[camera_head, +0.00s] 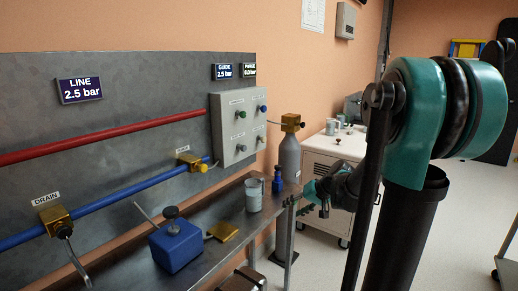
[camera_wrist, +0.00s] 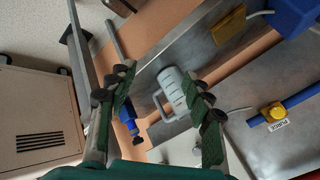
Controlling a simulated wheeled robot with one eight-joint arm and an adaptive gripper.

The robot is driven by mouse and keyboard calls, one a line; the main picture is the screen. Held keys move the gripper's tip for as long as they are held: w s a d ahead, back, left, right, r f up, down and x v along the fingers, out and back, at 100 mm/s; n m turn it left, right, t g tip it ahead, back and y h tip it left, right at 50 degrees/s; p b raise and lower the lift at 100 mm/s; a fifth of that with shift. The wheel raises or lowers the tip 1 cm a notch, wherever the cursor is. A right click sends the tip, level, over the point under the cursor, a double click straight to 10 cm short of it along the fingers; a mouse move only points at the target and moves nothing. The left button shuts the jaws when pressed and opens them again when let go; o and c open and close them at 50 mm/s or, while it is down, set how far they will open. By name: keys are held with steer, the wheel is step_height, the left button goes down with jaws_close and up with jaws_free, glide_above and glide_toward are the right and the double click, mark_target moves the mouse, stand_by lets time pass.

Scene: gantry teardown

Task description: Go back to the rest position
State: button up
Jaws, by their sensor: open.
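My gripper (camera_head: 311,192) is at the right end of the metal bench (camera_head: 205,212), close to its edge. In the wrist view my gripper (camera_wrist: 156,84) has its two green-padded fingers spread apart with nothing held between them. A grey mug with a handle (camera_wrist: 172,88) shows beyond the finger gap. The mug (camera_head: 253,196) stands upright on the bench in the head view, left of my gripper and apart from it. No marked rest position shows.
A grey cylinder (camera_head: 290,160) stands behind the bench end. A white cabinet (camera_head: 325,165) is behind my arm. Pipes run along the back panel (camera_head: 120,150). Open floor (camera_head: 430,240) lies right.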

steer(key=s+d+f+h, duration=0.3)
steer(key=s+f, duration=0.1)
steer(key=s, duration=0.6)
steer(key=s+d+f+h, duration=0.3)
steer(key=s+f, duration=0.2)
steer(key=s, duration=0.6)
steer(key=shift+d+f+g, duration=0.2)
steer(key=shift+f+g, duration=0.05)
steer(key=shift+g, duration=0.15)
steer(key=shift+c, duration=0.3)
stand_by(3.1)
